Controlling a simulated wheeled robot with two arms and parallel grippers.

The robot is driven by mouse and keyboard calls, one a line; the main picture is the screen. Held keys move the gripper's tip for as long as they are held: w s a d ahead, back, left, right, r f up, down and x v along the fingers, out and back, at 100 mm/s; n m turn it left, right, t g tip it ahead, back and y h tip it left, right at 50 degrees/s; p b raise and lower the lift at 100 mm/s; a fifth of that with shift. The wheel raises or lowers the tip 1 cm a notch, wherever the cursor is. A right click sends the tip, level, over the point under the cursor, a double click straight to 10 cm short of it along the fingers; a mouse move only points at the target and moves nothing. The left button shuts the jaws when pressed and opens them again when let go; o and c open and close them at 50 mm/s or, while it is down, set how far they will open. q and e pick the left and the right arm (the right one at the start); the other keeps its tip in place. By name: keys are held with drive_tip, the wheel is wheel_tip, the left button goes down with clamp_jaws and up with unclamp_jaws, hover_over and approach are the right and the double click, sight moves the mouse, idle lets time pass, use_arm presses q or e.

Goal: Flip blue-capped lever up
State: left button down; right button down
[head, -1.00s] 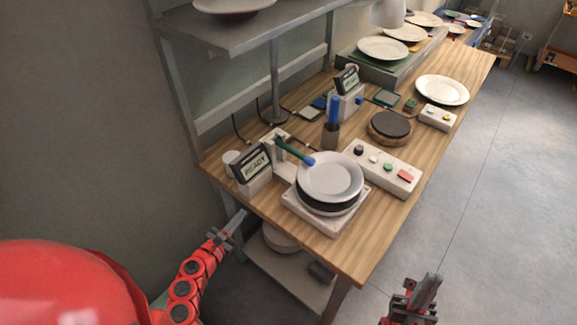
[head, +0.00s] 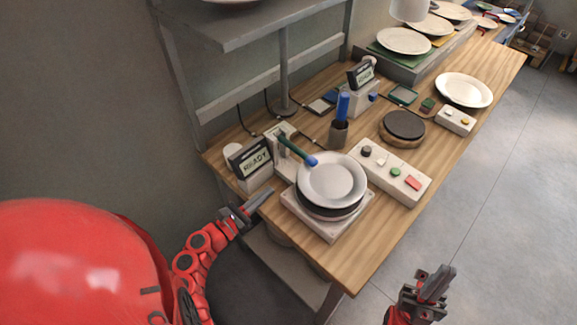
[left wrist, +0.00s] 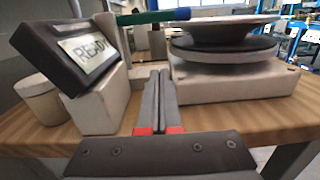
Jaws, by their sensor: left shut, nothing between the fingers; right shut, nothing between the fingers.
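The lever is a green rod with a blue cap (head: 311,161), leaning out from a pale bracket (head: 283,165) over the white plate (head: 332,180) on the plate dryer (head: 317,222). In the left wrist view the blue cap (left wrist: 183,14) is near the top, with the rod about level. My left gripper (head: 262,198) is shut and empty, at the table's near left edge. In the left wrist view its fingertips (left wrist: 158,75) point between the display and the dryer, below the lever and apart from it. My right gripper (head: 440,281) is shut and empty, off the table's right side.
A display reading READY (head: 251,159) stands left of the lever. A button box (head: 390,171) is right of the dryer. A cup with a blue-handled tool (head: 339,133) and a round dark-topped stand (head: 404,126) are behind. The floor at right is clear.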

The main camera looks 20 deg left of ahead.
sight(295, 149)
use_arm(q)
drive_tip(key=p+x, duration=0.3)
drive_tip(key=x, duration=0.7)
drive_tip(key=shift+w+d+r, duration=0.1)
drive_tip(key=shift+w+d, duration=0.05)
drive_tip(key=shift+w, duration=0.05)
wheel_tip(295, 149, up, 3)
drive_tip(key=shift+w+f+p, duration=0.1)
drive_tip(key=shift+f+p, duration=0.05)
drive_tip(key=shift+p, duration=0.8)
drive_tip(key=shift+r, duration=0.5)
drive_tip(key=shift+w+f, duration=0.1)
drive_tip(key=shift+w, duration=0.1)
